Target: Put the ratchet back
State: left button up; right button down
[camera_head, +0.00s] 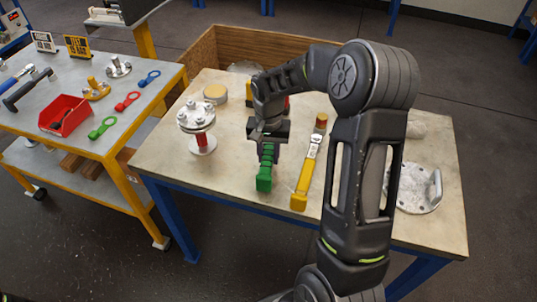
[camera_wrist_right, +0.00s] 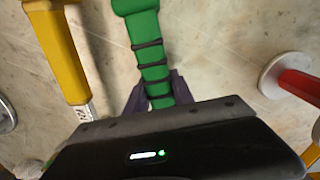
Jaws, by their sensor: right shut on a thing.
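A green-handled tool (camera_head: 264,181), which I take to be the ratchet, is in my right gripper (camera_head: 268,143) over the middle of the table. In the right wrist view its ribbed green handle (camera_wrist_right: 148,55) passes between the dark fingers of the right gripper (camera_wrist_right: 152,92), which are shut on it. The tool's head is hidden behind the gripper and wrist. I cannot tell whether the handle touches the table. My left gripper is not in view.
A yellow-handled tool (camera_head: 301,188) lies just right of the green one on the table (camera_head: 235,217). A flanged vessel (camera_head: 197,122) with bolts stands left, and a flange plate with an upright (camera_head: 416,195) right. A side cart (camera_head: 98,148) at left carries a red bin (camera_head: 64,116) and several tools.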

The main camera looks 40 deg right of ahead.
jog(key=shift+f+b, duration=0.4)
jog(key=shift+f, duration=0.1)
jog(key=c, duration=0.5)
grip_release()
jog(key=shift+r, duration=0.1)
jog(key=shift+r+p, duration=2.4)
jog(key=shift+r, duration=1.05)
